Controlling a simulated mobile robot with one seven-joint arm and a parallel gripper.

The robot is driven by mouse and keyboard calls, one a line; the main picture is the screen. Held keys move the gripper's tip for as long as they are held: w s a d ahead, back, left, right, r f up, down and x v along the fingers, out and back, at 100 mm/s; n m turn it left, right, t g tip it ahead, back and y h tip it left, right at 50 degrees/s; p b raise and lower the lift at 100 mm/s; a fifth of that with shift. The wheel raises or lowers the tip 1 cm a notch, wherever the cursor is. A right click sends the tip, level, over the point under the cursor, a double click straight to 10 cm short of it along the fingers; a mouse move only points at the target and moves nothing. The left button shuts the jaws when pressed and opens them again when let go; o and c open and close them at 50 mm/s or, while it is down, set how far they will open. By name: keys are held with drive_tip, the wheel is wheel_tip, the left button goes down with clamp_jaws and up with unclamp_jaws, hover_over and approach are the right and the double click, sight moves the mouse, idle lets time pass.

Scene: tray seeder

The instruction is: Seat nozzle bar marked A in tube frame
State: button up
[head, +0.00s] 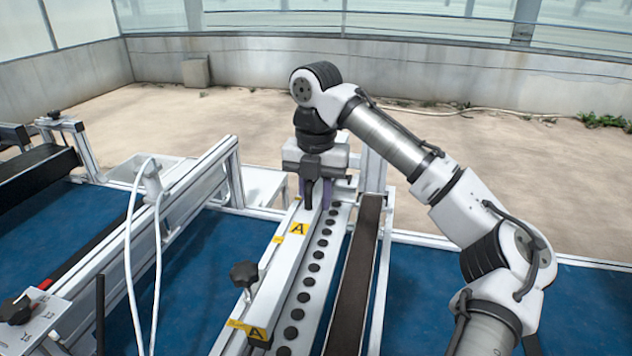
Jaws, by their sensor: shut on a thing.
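The nozzle bar (283,262) is a long pale bar with yellow labels marked A, running from the lower middle toward my gripper. My gripper (318,204) points down at the bar's far end and is shut on it. The purplish fingers hide part of that end. The pale tube frame (262,270) lies along the bar's left side, with its own yellow labels and a black knob (244,274). The bar looks very close to the frame; I cannot tell whether they touch or whether the bar is fully down.
A row of black round spots runs along the bar's right side. Further right is a dark belt (355,285) in a pale frame. At left stand another rail with white hoses (130,250) and a plate with a black knob (15,310). Blue floor shows between them.

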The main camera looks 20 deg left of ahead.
drive_tip(key=shift+f+b, duration=1.7)
drive_tip(key=shift+f, duration=3)
drive_tip(key=shift+f, duration=0.25)
drive_tip(key=o, duration=1.1)
drive_tip(key=shift+d, duration=0.1)
